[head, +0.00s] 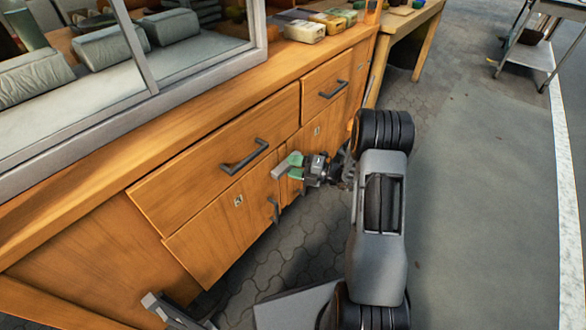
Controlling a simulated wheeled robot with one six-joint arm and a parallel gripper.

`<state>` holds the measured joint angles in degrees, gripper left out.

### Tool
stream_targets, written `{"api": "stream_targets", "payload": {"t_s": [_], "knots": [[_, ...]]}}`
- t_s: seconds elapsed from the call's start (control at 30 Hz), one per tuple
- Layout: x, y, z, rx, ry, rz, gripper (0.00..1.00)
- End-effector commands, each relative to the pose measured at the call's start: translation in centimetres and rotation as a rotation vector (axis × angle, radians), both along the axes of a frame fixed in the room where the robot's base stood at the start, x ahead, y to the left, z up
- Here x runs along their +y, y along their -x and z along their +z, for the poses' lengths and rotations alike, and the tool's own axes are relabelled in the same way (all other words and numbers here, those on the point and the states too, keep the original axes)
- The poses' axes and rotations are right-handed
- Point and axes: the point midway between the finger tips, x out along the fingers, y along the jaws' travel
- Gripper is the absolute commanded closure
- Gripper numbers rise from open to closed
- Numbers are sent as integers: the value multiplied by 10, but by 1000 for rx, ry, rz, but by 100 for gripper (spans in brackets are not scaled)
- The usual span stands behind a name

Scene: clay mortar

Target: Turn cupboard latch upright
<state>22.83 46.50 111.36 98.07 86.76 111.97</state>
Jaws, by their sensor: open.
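The wooden cupboard (212,240) stands to the left, below a row of drawers, and its doors look closed. My gripper (285,170) is at the front of the cupboard, close to the seam between two doors, with its fingers pointing left. Its jaws are open, and pale grey and green parts show at the fingertips. I cannot make out a latch for sure; it may be hidden behind the fingers. A small metal plate (238,201) is on the left door, and another plate (317,131) is on the right door. Whether the gripper touches the cupboard cannot be told.
A dark door handle (275,209) is just below my gripper. Drawer handles (244,157) stick out above left. Small boxes (305,31) stand on the top, beside a glazed frame (258,40). A wooden table (412,28) is behind.

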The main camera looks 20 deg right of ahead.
Motion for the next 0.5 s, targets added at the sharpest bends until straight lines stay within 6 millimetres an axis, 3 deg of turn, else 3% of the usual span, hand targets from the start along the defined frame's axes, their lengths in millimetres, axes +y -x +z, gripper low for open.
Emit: {"api": "stream_targets", "payload": {"t_s": [0.37, 0.5], "knots": [[4, -3, 0, 0, 1, 0, 49], [4, -3, 0, -1, 1, 0, 59]]}}
